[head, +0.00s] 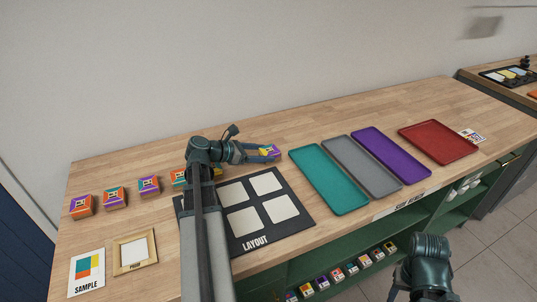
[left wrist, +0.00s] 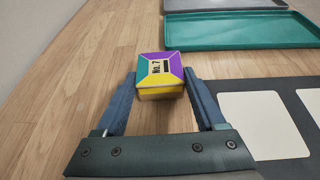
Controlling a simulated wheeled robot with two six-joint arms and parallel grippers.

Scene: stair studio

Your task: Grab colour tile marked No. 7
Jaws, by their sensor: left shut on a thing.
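The colour tile marked No. 7 (left wrist: 160,87) is a small block with purple, yellow and teal faces and a "No. 7" label on top. My left gripper (left wrist: 160,80) is shut on it, with one finger at each side. In the head view the tile (head: 269,151) shows at the tips of my left gripper (head: 262,152), behind the layout board. I cannot tell whether it touches the bench or is just above it. My right gripper's fingers are not seen; only part of my right arm shows at the bottom right.
A black layout board (head: 285,222) with white squares lies in front. Teal (head: 328,180), grey (head: 362,168), purple (head: 391,156) and red (head: 438,144) trays lie to the right. Several tiles (head: 115,197) stand in a row at left, near a sample card (head: 87,270) and framed square (head: 135,252).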

